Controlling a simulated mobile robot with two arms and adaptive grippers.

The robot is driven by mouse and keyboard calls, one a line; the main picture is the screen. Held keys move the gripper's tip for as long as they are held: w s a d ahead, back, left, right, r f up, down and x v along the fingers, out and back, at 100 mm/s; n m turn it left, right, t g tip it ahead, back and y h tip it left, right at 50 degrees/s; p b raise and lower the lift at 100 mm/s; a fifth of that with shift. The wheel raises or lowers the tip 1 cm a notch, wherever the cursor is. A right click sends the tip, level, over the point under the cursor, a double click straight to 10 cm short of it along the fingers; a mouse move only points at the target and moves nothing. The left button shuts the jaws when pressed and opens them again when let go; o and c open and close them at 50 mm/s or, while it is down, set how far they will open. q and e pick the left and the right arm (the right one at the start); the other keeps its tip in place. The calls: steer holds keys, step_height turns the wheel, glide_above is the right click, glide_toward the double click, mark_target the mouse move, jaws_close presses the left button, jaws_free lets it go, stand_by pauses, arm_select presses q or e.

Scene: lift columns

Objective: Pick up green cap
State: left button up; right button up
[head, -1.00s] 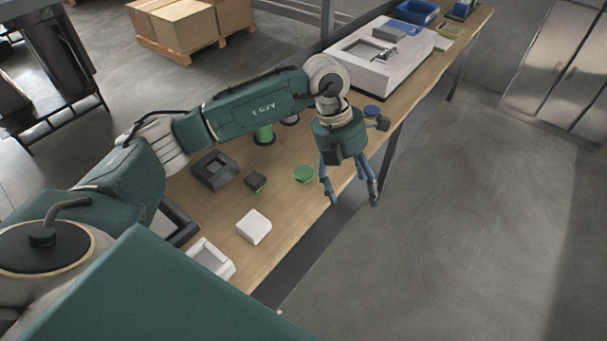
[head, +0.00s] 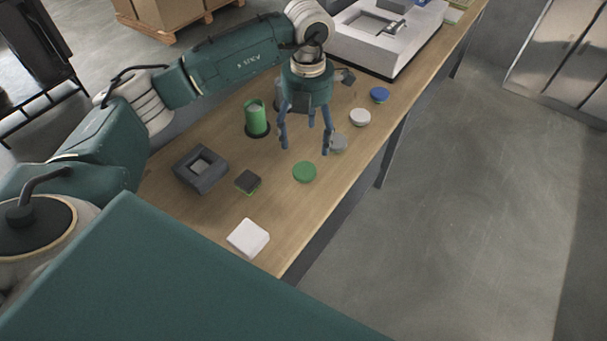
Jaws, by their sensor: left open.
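The green cap (head: 304,172) is a flat round disc lying on the wooden bench, near its front edge. My left gripper (head: 306,148) is open and empty, with its blue fingers pointing down above the bench. In the picture its fingertips are just above the green cap, apart from it. The cap is fully in view. My right gripper is not in view.
A grey cap (head: 338,142), a white cap (head: 360,117) and a blue cap (head: 379,95) lie in a row behind. A white machine (head: 384,38) stands farther back.

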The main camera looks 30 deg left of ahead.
mark_target(304, 170)
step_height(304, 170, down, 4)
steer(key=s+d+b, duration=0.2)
arm_select(q)
steer(key=f, duration=0.6)
steer(key=shift+w+a+f+p, duration=0.15)
steer(key=shift+w+f+p, duration=0.05)
steer(key=shift+f+p, duration=0.2)
step_height(304, 170, down, 2)
steer(key=shift+w+a+f+p, duration=0.1)
steer(key=shift+f+p, duration=0.5)
steer(key=shift+p, duration=0.05)
steer(key=f, duration=0.1)
steer(key=f+p, duration=0.2)
steer(key=shift+s+a+f, duration=0.1)
steer(key=shift+s+f, duration=0.15)
steer(key=shift+f, duration=0.55)
steer(key=shift+w, duration=0.1)
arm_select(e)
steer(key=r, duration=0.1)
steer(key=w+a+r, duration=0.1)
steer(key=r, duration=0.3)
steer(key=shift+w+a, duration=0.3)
arm_select(q)
steer(key=c, duration=1.2)
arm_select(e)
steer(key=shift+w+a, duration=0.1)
